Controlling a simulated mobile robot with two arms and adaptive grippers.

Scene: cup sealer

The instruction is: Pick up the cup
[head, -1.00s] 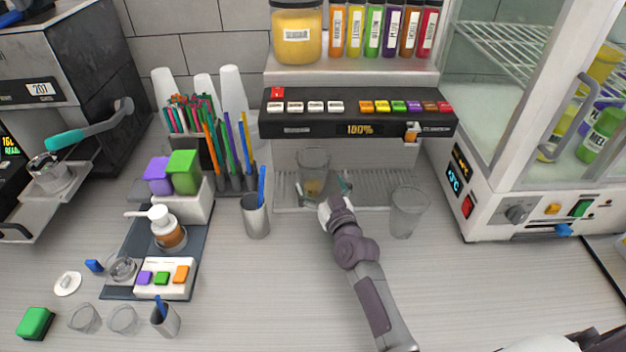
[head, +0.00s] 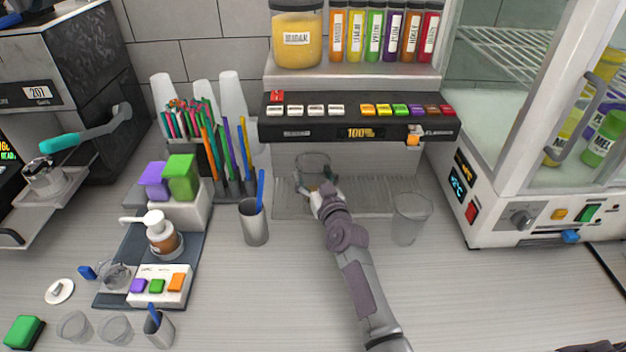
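The clear cup (head: 312,163) stands upright on the drip tray under the dispenser, towards its left side. My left gripper (head: 316,181) is at the cup from the front. Its fingers are spread with one on each side of the cup, low on its wall. I cannot tell whether they touch it. The gripper's wrist hides the cup's lower front. A second clear cup (head: 411,218) stands to the right, at the tray's front edge. Of my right arm, at most a dark sliver shows at the bottom right edge; its gripper is not visible.
A metal holder (head: 254,224) with a blue stick stands to the left. A glass-doored cabinet (head: 540,205) stands to the right. The counter in front is mostly clear around my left arm.

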